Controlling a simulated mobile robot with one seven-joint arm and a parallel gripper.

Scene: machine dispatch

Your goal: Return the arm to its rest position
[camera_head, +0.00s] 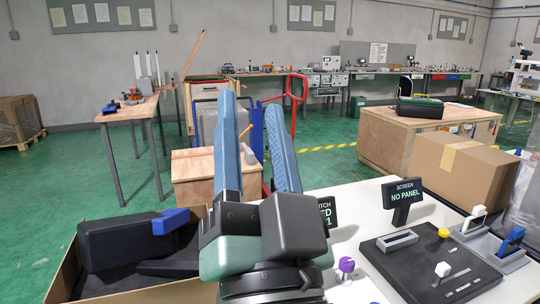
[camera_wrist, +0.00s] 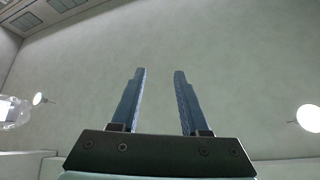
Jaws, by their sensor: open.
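My gripper (camera_head: 254,112) points upward in the middle of the head view, its two blue fingers apart with nothing between them. In the wrist view my gripper (camera_wrist: 160,75) is also open and empty, against a plain grey-green wall. The gripper is in front of the white table (camera_head: 345,240), and its body hides part of the table and a black sign behind it.
A cardboard box (camera_head: 62,270) holding dark parts is at lower left. A closed carton (camera_head: 480,180) stands at right. Green floor (camera_head: 80,185) is clear at left.

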